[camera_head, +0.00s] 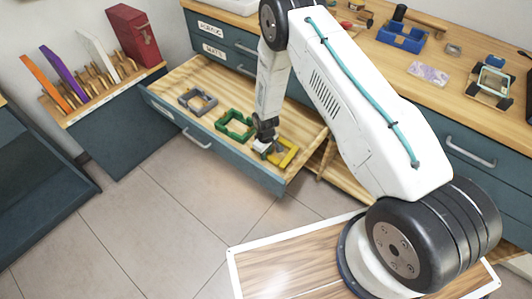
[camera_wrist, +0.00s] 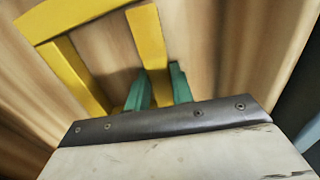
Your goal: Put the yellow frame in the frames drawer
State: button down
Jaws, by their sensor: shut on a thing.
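The yellow frame (camera_head: 287,155) is at the right end of the open drawer (camera_head: 215,145), inside its walls. My gripper (camera_head: 268,146) reaches down into the drawer and is shut on one bar of the yellow frame. In the wrist view the teal finger pads (camera_wrist: 157,88) sit on either side of that bar, and the rest of the yellow frame (camera_wrist: 75,72) extends up and left above a wooden surface. I cannot tell whether the frame touches the drawer floor.
A green frame (camera_head: 235,124) lies just left of the yellow one, and a grey frame (camera_head: 198,101) lies farther left. A rack (camera_head: 90,97) with coloured boards and a red binder (camera_head: 134,35) stands at the left. The worktop (camera_head: 440,65) holds several small items.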

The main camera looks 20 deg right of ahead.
jog(key=shift+f, duration=0.15)
jog(key=c, duration=1.1)
grip_release()
jog(key=shift+r, duration=4)
